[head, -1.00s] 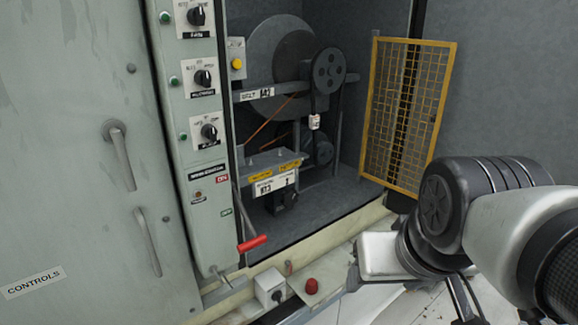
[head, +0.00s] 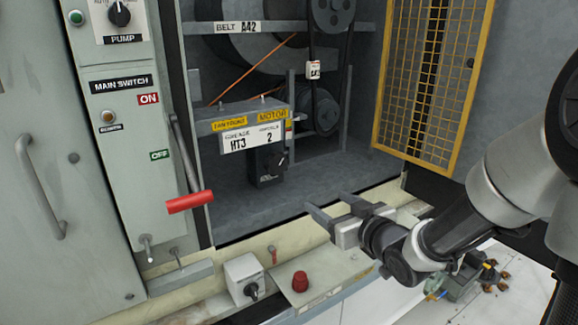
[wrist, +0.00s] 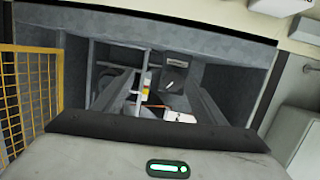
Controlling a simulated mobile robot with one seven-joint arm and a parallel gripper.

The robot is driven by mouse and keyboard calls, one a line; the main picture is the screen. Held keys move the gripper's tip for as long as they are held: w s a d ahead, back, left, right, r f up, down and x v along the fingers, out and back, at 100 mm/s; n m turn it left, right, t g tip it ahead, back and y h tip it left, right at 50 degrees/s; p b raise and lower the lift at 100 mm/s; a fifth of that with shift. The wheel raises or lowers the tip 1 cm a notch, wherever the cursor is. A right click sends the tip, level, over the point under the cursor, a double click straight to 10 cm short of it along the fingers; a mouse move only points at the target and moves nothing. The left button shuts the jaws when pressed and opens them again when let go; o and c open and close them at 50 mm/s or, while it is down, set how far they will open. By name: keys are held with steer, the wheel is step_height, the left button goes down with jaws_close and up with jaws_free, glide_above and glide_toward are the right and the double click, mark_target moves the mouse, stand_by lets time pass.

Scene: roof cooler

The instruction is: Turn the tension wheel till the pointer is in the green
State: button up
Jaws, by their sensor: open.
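In the head view the open bay holds a belt drive with an upper pulley (head: 333,12) and a lower pulley (head: 318,112). A black box with a small knob (head: 268,165) sits below a bracket with yellow labels and a white plate (head: 250,137). I cannot make out for certain a tension wheel, a pointer or a green zone. My gripper (head: 327,204) is open and empty at the bay's front edge, right of the black box and apart from it. The wrist view looks into the bay at a white plate (wrist: 180,117).
A yellow mesh guard (head: 430,75) stands open on the right. A red-handled lever (head: 190,202) juts out at the left beside the main switch panel (head: 128,150). A grey switch box (head: 245,280) and a red button (head: 300,281) sit on the front ledge. The bay floor is mostly clear.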

mark_target(279, 164)
steer(key=w+a+r+y+b, duration=0.1)
steer(key=w+a, duration=0.3)
steer(key=w+a+y+b, duration=0.1)
steer(key=w+a, duration=0.3)
steer(key=w, duration=0.1)
steer(key=w+a+r+n+y+b, duration=0.1)
steer(key=w+a, duration=0.3)
steer(key=shift+w+a+r+t+y, duration=0.3)
steer(key=shift+w+r+t, duration=0.05)
steer(key=shift+w+t, duration=0.05)
steer(key=shift+c, duration=0.2)
steer(key=c, duration=1)
steer(key=shift+o, duration=0.2)
steer(key=shift+m, duration=0.3)
